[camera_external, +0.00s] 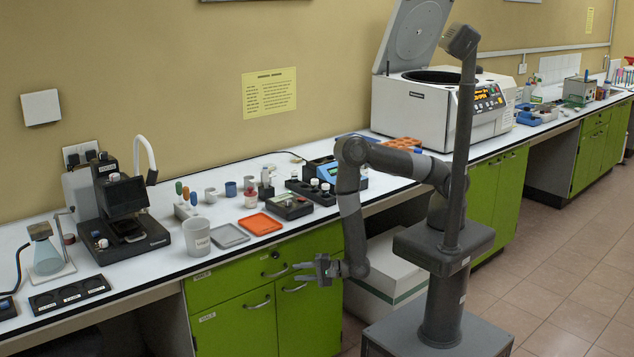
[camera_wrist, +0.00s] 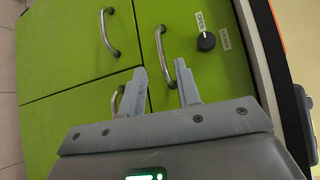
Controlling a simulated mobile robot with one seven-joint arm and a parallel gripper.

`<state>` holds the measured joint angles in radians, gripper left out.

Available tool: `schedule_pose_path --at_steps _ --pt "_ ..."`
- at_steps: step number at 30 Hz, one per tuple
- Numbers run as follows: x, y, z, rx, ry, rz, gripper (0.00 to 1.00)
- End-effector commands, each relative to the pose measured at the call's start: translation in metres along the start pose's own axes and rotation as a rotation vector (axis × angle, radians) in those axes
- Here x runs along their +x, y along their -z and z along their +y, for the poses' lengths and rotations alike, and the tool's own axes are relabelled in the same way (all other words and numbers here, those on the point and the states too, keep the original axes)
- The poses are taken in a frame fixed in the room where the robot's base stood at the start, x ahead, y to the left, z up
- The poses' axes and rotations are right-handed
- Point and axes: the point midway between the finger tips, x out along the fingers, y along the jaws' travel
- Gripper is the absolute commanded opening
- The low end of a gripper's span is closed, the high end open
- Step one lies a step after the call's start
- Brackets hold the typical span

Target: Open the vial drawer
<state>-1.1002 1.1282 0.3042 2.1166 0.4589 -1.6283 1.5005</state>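The drawer (camera_external: 232,277) is the wide green front just under the worktop, and it looks shut. Its metal handle (camera_external: 275,273) also shows in the wrist view (camera_wrist: 160,54). My gripper (camera_external: 303,271) is open and empty in front of the cabinet, close to the right end of the handle. In the wrist view my gripper's two grey fingers (camera_wrist: 160,68) are spread. The handle's near end shows between their tips, closer to the right finger. I cannot tell whether they touch.
A black knob (camera_wrist: 206,41) with an OPEN label sits on the drawer front beside the handle. Two door handles (camera_wrist: 107,32) (camera_wrist: 116,101) are below the drawer. A white box (camera_external: 385,270) stands on the floor right of the cabinet. An orange tray (camera_external: 260,224) lies on the worktop above.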

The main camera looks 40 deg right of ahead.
Motion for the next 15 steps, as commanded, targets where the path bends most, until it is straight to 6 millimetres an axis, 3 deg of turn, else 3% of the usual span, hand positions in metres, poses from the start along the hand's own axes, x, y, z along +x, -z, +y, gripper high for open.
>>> schedule_pose_path --at_steps 9,15 --pt "0.059 -0.001 -0.001 0.000 0.002 0.000 0.30" --pt "0.077 0.000 -0.001 0.000 0.001 0.000 0.30"
